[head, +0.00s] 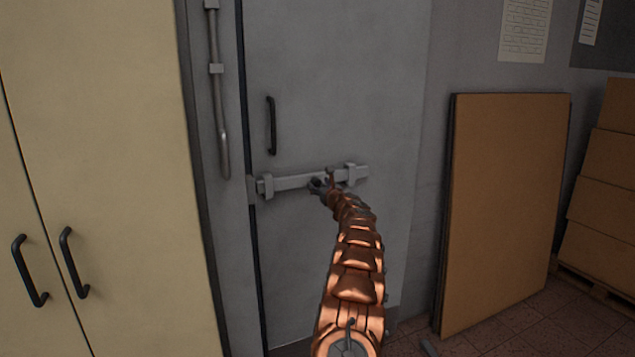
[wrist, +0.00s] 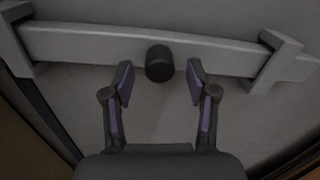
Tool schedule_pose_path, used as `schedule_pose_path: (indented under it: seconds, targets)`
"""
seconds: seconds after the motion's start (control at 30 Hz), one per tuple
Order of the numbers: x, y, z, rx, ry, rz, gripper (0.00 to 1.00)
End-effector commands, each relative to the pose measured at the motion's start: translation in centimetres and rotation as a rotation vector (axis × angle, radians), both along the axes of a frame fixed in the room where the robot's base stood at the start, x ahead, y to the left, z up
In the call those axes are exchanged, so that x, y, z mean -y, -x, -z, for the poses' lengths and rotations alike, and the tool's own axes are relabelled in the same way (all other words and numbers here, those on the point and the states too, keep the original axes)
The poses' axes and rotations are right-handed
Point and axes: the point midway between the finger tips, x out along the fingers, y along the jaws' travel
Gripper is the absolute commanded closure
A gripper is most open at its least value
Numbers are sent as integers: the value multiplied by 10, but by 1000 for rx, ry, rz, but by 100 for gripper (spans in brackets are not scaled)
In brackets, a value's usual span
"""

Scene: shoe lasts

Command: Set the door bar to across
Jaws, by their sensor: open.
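The door bar (head: 297,182) is a flat, light grey bar lying level across the grey door (head: 335,70). It runs through a left bracket (head: 267,186) and a right bracket (head: 351,174). It also spans the wrist view (wrist: 95,45), with a short black knob (wrist: 159,63) near its middle. My gripper (head: 325,182) is at the bar's middle in the head view. In the wrist view its open fingers (wrist: 160,78) stand either side of the knob, with gaps on both sides. In the head view my gripper hides the knob.
A black door handle (head: 272,126) is above the bar. A grey pipe-like rod (head: 219,100) runs down the frame at left. A cream cabinet (head: 100,150) stands close on the left. A brown board (head: 505,200) leans at right, near stacked boxes (head: 605,190).

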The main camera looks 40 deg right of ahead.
Motion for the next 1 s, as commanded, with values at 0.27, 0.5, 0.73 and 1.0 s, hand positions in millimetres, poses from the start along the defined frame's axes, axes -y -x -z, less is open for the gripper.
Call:
schedule_pose_path:
  seconds: [0.27, 0.5, 0.73, 1.0]
  targets:
    - [7, -12, -2, -1, 3, 1, 42]
    - [7, -18, -1, 2, -1, -2, 42]
    - [7, -19, -1, 4, -2, -2, 42]
    - [6, -19, -1, 3, -1, -2, 61]
